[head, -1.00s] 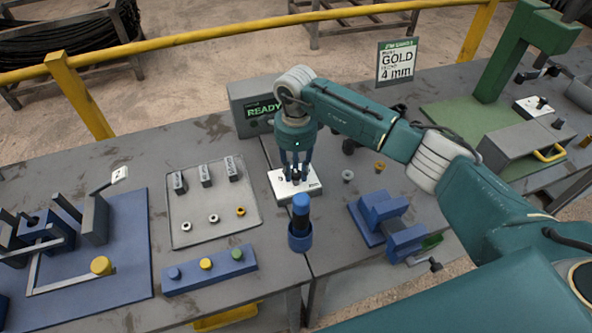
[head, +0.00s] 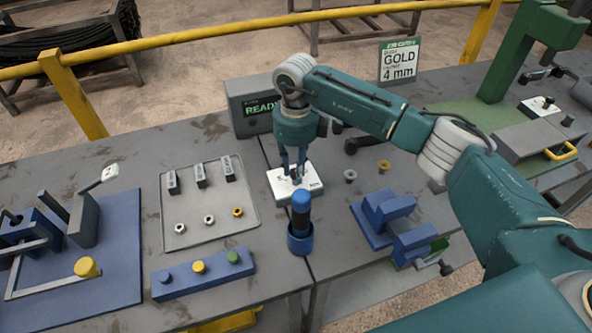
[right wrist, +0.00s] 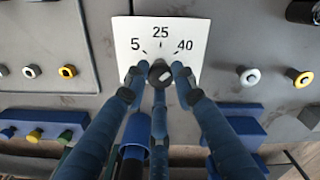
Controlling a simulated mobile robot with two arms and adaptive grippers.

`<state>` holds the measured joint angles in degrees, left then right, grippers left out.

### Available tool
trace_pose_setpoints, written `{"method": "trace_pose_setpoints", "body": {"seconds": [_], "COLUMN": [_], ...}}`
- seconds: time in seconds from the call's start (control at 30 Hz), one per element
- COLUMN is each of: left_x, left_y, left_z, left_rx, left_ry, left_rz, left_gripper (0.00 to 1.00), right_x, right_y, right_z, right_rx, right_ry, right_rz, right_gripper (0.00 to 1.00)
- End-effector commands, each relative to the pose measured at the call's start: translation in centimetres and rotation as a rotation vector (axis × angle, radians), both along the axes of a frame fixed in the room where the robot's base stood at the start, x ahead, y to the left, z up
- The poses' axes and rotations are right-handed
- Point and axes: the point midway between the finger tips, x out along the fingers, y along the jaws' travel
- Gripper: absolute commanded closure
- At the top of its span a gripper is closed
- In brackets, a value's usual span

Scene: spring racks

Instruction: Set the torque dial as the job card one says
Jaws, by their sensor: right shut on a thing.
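The torque dial is a dark round knob (right wrist: 160,74) on a white plate (right wrist: 191,30) marked 5, 25 and 40. In the head view, the plate (head: 282,196) lies on the bench. My right gripper (head: 296,178) points down over it, its blue fingers closed around the knob. In the right wrist view the fingers hide much of the knob and lower plate. A pale mark shows on the knob, but its exact setting is unclear. My left gripper is out of view.
A blue-handled tool stands in a blue holder (head: 300,241) just in front of the plate. A tray (head: 247,220) with blocks and rings lies left. A blue button bar (head: 215,276) is in front. A blue fixture (head: 372,232) stands right. A grey "READY" box (head: 238,105) is behind.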

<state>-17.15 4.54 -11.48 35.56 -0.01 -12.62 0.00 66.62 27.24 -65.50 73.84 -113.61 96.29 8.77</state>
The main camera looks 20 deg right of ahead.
Motion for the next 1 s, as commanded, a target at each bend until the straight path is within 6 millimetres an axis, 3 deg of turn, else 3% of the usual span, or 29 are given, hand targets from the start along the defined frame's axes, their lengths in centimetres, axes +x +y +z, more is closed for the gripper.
{"method": "trace_pose_setpoints", "body": {"seconds": [0.67,0.7,0.77,1.0], "left_x": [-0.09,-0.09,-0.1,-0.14], "left_y": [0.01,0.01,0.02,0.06], "left_z": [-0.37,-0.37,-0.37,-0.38], "left_rx": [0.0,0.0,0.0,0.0], "left_ry": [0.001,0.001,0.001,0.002], "left_rz": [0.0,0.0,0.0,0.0], "left_gripper": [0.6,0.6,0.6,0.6], "right_x": [0.2,0.21,0.19,0.1], "right_y": [-0.04,-0.05,-0.04,-0.02], "right_z": [0.23,0.24,0.22,0.11], "right_rx": [0.001,0.001,0.001,0.001], "right_ry": [-0.007,-0.007,-0.007,-0.003], "right_rz": [-0.069,-0.069,-0.069,-0.067], "right_gripper": [1.0,0.7,0.58,0.55]}}
